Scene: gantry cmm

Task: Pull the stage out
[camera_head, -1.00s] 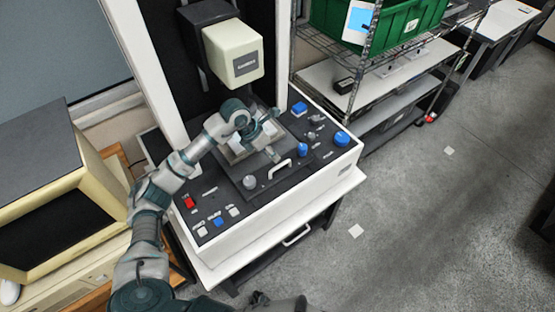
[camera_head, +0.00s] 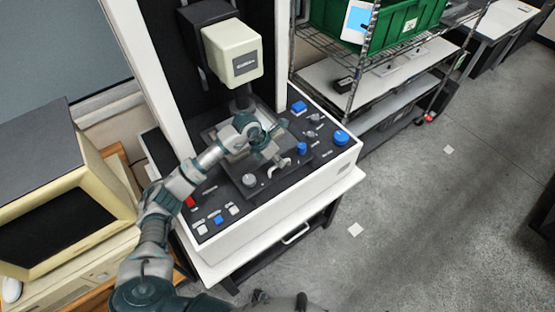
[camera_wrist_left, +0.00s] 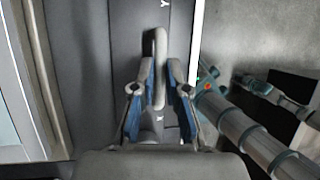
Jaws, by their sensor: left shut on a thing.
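The stage (camera_head: 238,168) is a dark plate with a pale glass area, set in the top of the white measuring machine (camera_head: 290,193). Its pale handle (camera_wrist_left: 158,65) stands between the fingers in the left wrist view. My left gripper (camera_wrist_left: 155,75) is shut on this handle, with a blue-lined finger on each side. In the head view my left gripper (camera_head: 277,161) is over the front of the stage and hides most of the handle. Part of my other arm shows at the right in the wrist view, but its fingers cannot be made out.
Knobs and buttons line the panel, among them a large blue knob (camera_head: 341,138) and a grey knob (camera_head: 249,180). The cream measuring head (camera_head: 232,55) hangs above the stage. A beige monitor (camera_head: 60,200) stands at left and a wire shelf (camera_head: 350,70) at right.

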